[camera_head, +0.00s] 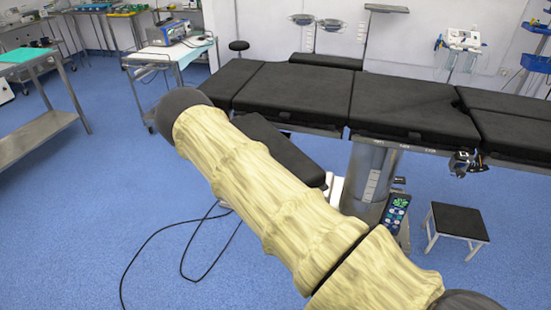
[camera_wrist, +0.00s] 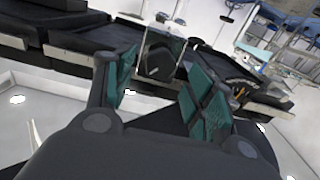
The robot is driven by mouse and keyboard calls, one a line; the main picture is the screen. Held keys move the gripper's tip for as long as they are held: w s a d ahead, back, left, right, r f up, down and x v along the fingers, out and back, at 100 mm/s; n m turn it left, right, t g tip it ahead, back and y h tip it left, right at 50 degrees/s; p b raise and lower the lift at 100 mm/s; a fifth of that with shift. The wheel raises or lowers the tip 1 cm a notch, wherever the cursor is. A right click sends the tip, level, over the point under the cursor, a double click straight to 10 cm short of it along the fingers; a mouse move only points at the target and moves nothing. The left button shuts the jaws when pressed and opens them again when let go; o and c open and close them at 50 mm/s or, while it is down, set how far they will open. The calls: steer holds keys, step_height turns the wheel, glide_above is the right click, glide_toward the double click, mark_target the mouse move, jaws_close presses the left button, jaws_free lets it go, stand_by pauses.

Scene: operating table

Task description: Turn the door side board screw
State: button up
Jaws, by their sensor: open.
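My gripper (camera_wrist: 162,62) shows in the wrist view, its two teal-padded fingers spread apart. I see nothing gripped between them. Beyond the fingertips a shiny square metal-like plate (camera_wrist: 160,56) stands at the black operating table; I cannot tell whether it touches a finger. In the head view the black-padded operating table (camera_head: 300,92) runs across the back. A small metal clamp-like fitting (camera_head: 463,162) sits on its near edge at the right. I cannot make out the door side board screw for certain in either view. My gripper cannot be made out in the head view.
My beige-sleeved arm crosses the middle of the head view, hiding part of the table. A hand control (camera_head: 396,208) hangs by the table column (camera_head: 368,180). A black-topped step stool (camera_head: 458,222) stands at right. Dark cables (camera_head: 150,240) lie on the otherwise open blue floor.

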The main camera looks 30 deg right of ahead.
steer(key=shift+x, duration=1.6)
steer(key=shift+c, duration=0.5)
steer(key=c, duration=0.9)
